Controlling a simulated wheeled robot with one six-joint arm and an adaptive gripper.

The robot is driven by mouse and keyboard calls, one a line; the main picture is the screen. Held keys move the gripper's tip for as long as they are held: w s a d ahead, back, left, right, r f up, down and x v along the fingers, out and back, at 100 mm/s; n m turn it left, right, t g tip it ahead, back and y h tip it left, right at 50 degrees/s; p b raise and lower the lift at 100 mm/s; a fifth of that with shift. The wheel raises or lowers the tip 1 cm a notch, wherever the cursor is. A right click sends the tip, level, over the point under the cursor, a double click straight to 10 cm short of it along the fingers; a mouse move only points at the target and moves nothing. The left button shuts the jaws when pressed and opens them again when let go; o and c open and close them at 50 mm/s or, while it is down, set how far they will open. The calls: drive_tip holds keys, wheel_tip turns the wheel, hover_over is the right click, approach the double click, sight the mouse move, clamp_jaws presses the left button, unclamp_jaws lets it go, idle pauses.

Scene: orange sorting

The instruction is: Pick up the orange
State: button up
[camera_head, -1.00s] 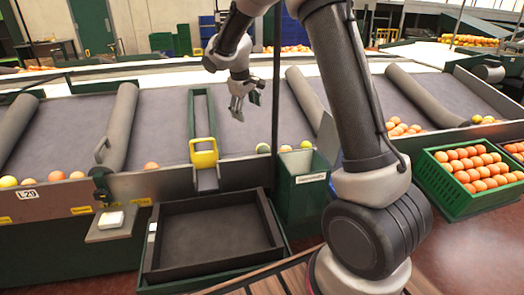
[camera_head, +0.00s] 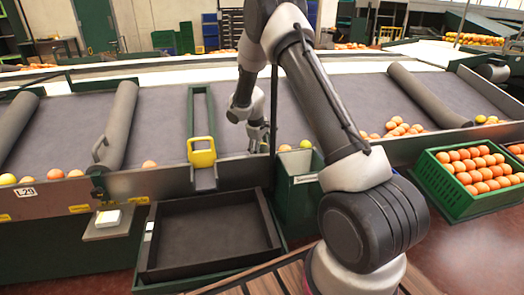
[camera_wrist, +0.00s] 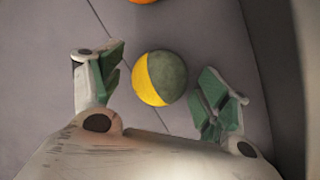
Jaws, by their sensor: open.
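In the wrist view, a round fruit (camera_wrist: 160,78), part yellow and part dull grey-green, lies on the grey belt between my open fingers. My gripper (camera_wrist: 160,98) has a green-padded finger on each side of it, with gaps visible. An orange fruit (camera_wrist: 145,1) is cut off by the top edge. In the head view, my gripper (camera_head: 259,138) is low over the belt near its front edge, and my arm hides part of that area. To its right are an orange-toned fruit (camera_head: 285,148) and a yellow-green one (camera_head: 305,144).
A dark, empty tray (camera_head: 212,242) stands in front of the belt. A green bin (camera_head: 298,195) is to its right. A green crate (camera_head: 452,205) full of oranges is at far right. Grey rollers (camera_head: 118,125) and a yellow-handled divider (camera_head: 202,152) cross the belt.

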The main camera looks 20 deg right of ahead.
sight(262, 144)
drive_tip(key=shift+c, duration=0.2)
drive_tip(key=c, duration=1.1)
wheel_tip(262, 144, up, 10)
drive_tip(key=shift+r, duration=0.1)
